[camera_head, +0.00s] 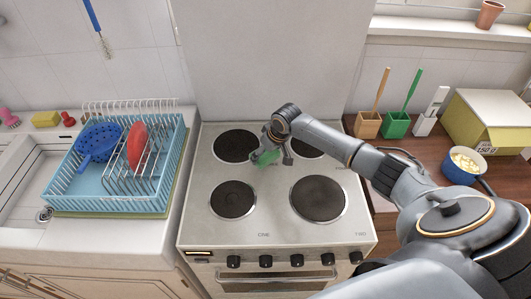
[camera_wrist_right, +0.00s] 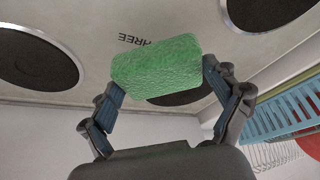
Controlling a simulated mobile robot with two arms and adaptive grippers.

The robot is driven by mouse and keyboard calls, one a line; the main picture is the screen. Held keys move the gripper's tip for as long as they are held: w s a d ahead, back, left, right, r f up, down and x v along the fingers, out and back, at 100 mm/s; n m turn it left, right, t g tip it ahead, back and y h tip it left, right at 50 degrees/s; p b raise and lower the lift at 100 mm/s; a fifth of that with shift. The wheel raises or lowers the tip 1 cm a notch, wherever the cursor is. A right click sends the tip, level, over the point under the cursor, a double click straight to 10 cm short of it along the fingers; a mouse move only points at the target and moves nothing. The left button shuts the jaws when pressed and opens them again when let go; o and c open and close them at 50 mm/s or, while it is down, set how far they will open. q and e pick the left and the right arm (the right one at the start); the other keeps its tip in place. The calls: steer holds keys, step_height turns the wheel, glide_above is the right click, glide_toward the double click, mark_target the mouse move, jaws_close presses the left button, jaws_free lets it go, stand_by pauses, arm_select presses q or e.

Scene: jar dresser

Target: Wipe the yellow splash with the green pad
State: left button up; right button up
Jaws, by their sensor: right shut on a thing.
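The green pad (camera_head: 266,158) is held over the middle of the white stove top (camera_head: 262,212), among the dark burners. My right gripper (camera_head: 271,154) is shut on it. In the right wrist view the green pad (camera_wrist_right: 156,68) sits between the two fingertips of the right gripper (camera_wrist_right: 158,76), in front of the stove surface. I cannot tell whether the pad touches the stove. No yellow splash shows in either view; the pad, gripper and arm hide part of the stove top. My left gripper is not in view.
A blue dish rack (camera_head: 110,196) with a blue colander (camera_head: 98,141) and a red plate (camera_head: 138,144) stands left of the stove. On the right counter are a green brush holder (camera_head: 397,125), a wooden one (camera_head: 367,125), a yellow box (camera_head: 490,118) and a blue bowl (camera_head: 460,174).

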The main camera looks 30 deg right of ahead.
steer(key=r, duration=0.1)
steer(key=r+p, duration=0.2)
steer(key=shift+w+a, duration=0.2)
steer(key=shift+a, duration=0.05)
steer(key=shift+s+d+r+p, duration=0.1)
steer(key=shift+s+r+p, duration=0.05)
steer(key=shift+r+p, duration=0.25)
